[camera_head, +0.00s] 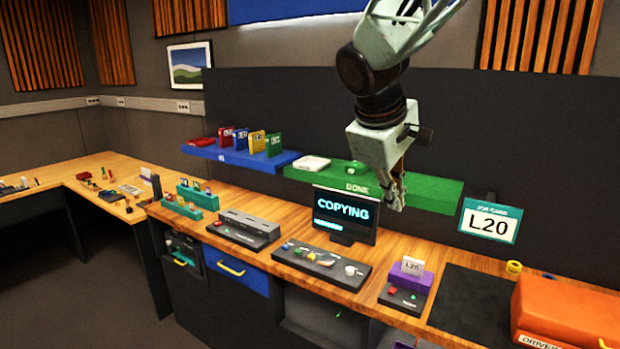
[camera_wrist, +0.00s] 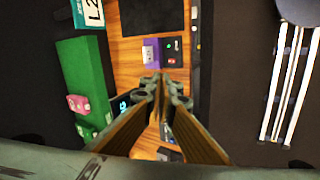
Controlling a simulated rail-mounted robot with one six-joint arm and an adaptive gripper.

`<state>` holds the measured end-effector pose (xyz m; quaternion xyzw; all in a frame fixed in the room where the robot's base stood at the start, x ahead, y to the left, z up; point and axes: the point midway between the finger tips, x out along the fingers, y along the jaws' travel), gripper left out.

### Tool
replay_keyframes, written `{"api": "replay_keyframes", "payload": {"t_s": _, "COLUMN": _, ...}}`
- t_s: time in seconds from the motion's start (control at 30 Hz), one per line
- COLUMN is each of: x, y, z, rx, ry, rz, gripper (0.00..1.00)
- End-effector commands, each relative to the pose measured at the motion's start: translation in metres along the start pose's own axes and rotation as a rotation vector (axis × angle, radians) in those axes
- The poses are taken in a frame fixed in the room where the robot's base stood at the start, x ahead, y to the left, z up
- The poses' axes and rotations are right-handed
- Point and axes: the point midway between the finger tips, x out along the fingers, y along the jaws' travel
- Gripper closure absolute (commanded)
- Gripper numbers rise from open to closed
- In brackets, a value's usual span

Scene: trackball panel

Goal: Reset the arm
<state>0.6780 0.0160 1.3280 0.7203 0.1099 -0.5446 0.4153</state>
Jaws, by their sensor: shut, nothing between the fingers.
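My gripper (camera_head: 397,192) hangs from my arm above the wooden bench, in front of the green DONE shelf. In the wrist view my gripper (camera_wrist: 162,88) has its two fingers closed together with nothing between them. The trackball panel (camera_head: 322,265) lies on the bench below and left of my gripper, with several coloured buttons and a white knob. Behind it a monitor (camera_head: 345,213) reads COPYING with a progress bar.
The green shelf (camera_head: 425,187) and blue shelf (camera_head: 230,157) are on the dark back wall; the green shelf also shows in the wrist view (camera_wrist: 85,70). A purple card holder (camera_head: 410,275), an L20 job card (camera_head: 488,222) and an orange case (camera_head: 570,310) are at right.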

Motion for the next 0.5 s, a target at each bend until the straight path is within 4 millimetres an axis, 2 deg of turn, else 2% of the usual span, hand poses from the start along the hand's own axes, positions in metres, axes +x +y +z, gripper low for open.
{"api": "replay_keyframes", "payload": {"t_s": 0.03, "x": -0.006, "y": -0.003, "z": 0.011, "rx": 0.02, "ry": 0.001, "rz": -0.005, "gripper": 1.0}}
{"api": "replay_keyframes", "payload": {"t_s": 0.5, "x": -0.048, "y": -0.041, "z": 0.093, "rx": 0.215, "ry": 0.009, "rz": -0.07, "gripper": 1.0}}
